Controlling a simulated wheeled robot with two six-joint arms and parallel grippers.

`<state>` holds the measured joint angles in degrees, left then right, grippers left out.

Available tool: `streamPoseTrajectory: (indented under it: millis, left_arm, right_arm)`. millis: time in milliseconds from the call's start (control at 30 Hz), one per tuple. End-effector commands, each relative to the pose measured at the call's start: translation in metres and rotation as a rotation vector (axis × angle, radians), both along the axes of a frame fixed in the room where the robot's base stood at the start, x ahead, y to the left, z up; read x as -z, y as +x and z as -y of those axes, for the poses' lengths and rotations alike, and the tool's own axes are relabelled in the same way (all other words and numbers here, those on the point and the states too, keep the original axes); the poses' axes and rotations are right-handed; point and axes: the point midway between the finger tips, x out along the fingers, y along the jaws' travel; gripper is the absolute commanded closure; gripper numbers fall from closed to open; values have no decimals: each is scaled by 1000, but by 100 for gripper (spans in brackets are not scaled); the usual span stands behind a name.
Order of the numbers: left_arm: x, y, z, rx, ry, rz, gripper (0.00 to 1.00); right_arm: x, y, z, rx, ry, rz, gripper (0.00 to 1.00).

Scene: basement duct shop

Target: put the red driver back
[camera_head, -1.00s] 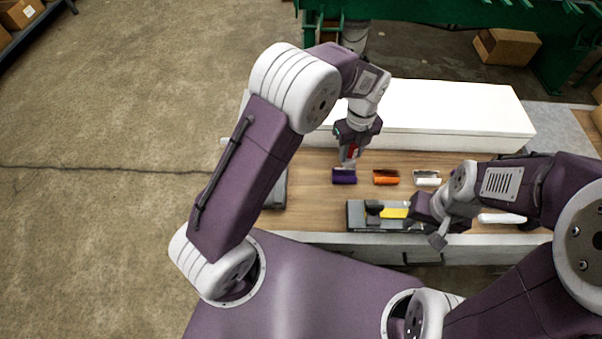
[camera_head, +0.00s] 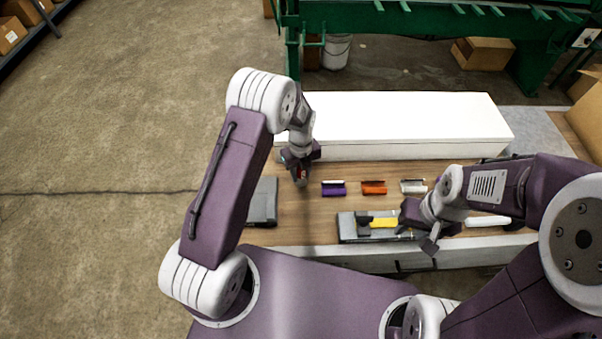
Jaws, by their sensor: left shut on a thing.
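My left gripper (camera_head: 300,179) is shut on the red driver (camera_head: 302,173). Only a small red part of the driver shows between the fingers; the rest is hidden. The gripper points down over the wooden bench, left of a purple piece (camera_head: 333,188). An orange piece (camera_head: 374,188) and a white piece (camera_head: 413,186) lie in a row to the right of the purple one. My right gripper (camera_head: 430,245) is at the right end of a grey tray (camera_head: 347,229); whether its fingers are open is too small to tell.
A long white box (camera_head: 400,118) runs along the back of the bench. A dark grey case (camera_head: 262,202) lies at the left end. A yellow item (camera_head: 384,223) is on the tray. A white cylinder (camera_head: 488,221) lies right of my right gripper.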

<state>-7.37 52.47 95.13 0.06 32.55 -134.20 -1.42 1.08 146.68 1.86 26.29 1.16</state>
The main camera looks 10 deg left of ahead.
Motion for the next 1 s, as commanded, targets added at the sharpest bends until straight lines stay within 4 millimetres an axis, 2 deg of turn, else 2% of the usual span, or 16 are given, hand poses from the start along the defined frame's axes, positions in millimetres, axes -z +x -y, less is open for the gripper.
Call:
streamPoseTrajectory:
  millis: [100,433,467,533,833,900,1000]
  left_arm:
    - [11,0,0,0,0,1,100]
    - [15,1,0,0,0,3,100]
    - [15,1,0,0,0,3,65]
    - [14,1,0,0,0,3,46]
    - [13,1,0,0,0,3,46]
    - [8,1,0,0,0,3,46]
    - [-4,2,1,0,-1,6,46]
  right_arm:
    - [-3,0,0,0,0,0,64]
    - [1,0,0,0,0,0,64]
    - [1,0,0,0,0,0,64]
    - [0,0,0,0,0,0,64]
    - [-1,0,0,0,0,0,64]
    - [-5,0,0,0,0,0,64]
    - [1,0,0,0,0,0,64]
